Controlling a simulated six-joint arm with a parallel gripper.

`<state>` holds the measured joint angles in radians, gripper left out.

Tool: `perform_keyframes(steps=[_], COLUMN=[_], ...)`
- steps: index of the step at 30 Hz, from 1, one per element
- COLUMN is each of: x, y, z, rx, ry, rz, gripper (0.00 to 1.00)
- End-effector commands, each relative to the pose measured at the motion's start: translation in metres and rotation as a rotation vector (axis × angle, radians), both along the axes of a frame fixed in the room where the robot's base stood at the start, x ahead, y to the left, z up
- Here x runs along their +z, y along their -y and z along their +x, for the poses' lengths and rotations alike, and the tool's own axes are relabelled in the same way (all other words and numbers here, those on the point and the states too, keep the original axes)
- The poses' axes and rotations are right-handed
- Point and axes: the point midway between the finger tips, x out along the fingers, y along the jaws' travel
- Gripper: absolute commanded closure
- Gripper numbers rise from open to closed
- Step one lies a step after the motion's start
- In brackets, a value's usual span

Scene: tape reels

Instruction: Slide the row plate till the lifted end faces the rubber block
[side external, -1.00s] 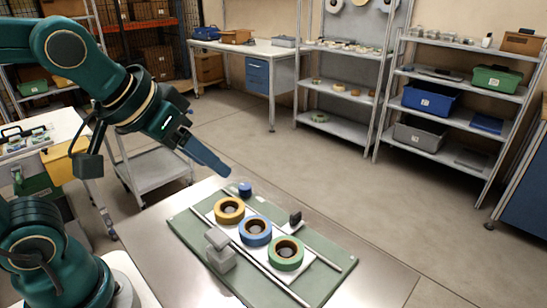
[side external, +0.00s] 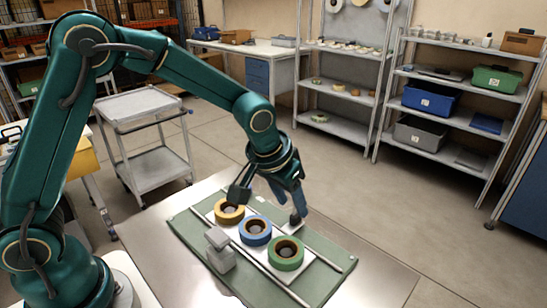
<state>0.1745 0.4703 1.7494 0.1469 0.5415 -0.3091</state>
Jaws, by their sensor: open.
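The white row plate (side external: 265,257) lies between two pale rails on a green mat (side external: 190,230). It carries a yellow reel (side external: 221,217), a blue reel (side external: 243,235) and a green reel (side external: 273,260) in a diagonal line. I cannot make out a lifted tape end on any reel. My gripper (side external: 296,217) is open and points down at the far side of the row, behind the blue reel. The small dark block that stood there is hidden or merged with my fingertips; I cannot tell whether they touch it.
A stepped grey block (side external: 220,252) stands at the near left side of the row. The steel table (side external: 375,283) is bare to the right of the mat. A wheeled cart (side external: 150,150), a workbench (side external: 285,48) and shelves (side external: 440,110) stand farther back.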

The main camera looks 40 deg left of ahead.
Motion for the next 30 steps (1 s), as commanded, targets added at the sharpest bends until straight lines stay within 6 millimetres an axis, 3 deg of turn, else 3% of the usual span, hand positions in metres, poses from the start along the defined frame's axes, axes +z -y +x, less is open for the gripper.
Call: perform_keyframes(steps=[9, 19, 23, 30], x=[-0.030, -0.033, -0.033, -0.033], y=[-0.001, -0.001, -0.001, -0.001], z=[0.012, 0.014, 0.013, 0.013], rx=[0.001, 0.001, 0.001, 0.001], ry=[-0.001, 0.001, 0.001, 0.001], rz=[0.000, 0.000, 0.000, 0.000], gripper=[0.50, 0.50, 1.00, 1.00])
